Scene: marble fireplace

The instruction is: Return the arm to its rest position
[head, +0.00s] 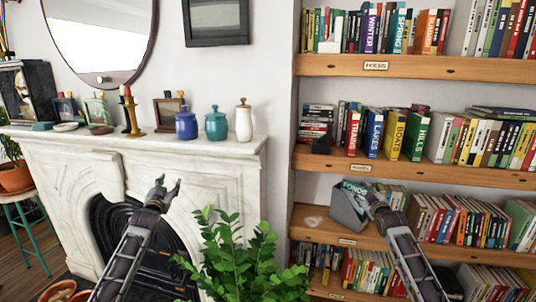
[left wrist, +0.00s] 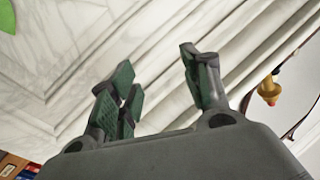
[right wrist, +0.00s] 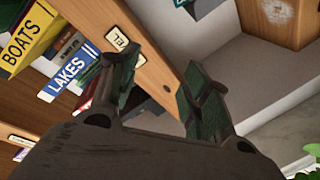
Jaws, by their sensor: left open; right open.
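My left gripper (head: 164,187) is open and empty in the head view, in front of the marble fireplace (head: 65,160). My right gripper (head: 370,196) is open in the head view, in front of the third shelf of the bookcase.
A green plant (head: 245,262) stands between my arms, in front of the fireplace and bookcase. The bookcase (head: 420,70) fills the right side with rows of books. Blue (head: 186,125), teal (head: 216,123) and white jars (head: 244,121) and candlesticks stand on the mantel.

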